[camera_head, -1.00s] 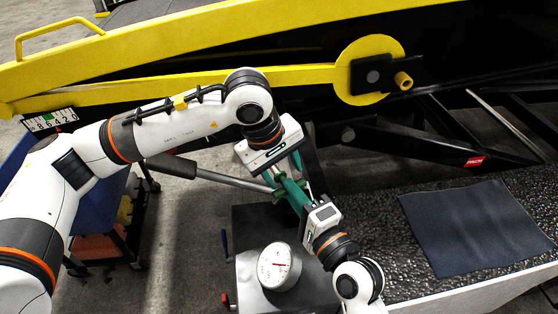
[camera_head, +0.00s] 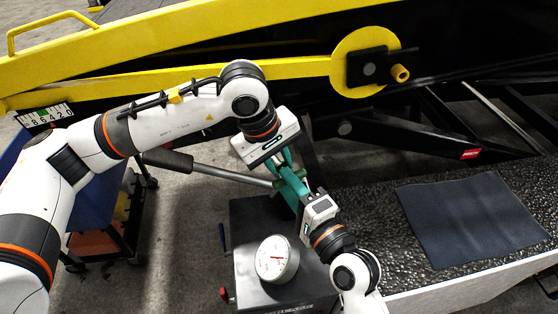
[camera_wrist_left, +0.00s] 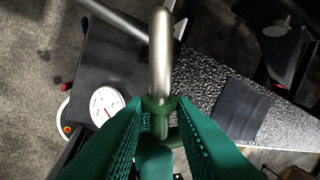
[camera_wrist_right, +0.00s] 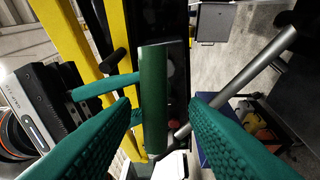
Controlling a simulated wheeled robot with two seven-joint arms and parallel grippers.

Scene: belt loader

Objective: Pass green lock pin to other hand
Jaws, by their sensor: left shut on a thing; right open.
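The green lock pin (camera_wrist_left: 158,104) is between the fingers of my left gripper (camera_wrist_left: 158,125), with a bent bare metal part reaching up in the left wrist view. My left gripper is shut on it. In the right wrist view, the pin shows as an upright green cylinder (camera_wrist_right: 153,98) between the spread fingers of my right gripper (camera_wrist_right: 165,105). My right gripper is open around the pin; I cannot tell whether a finger touches it. In the head view, both grippers meet above the metal table, and their green fingers mostly hide the pin.
A grey table (camera_head: 245,213) below carries a round white dial gauge (camera_head: 276,259). A long metal bar with a dark grip (camera_head: 168,161) passes close behind the grippers. A dark mat (camera_head: 472,220) lies on the textured ledge at right. The yellow loader beam (camera_head: 200,35) runs behind.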

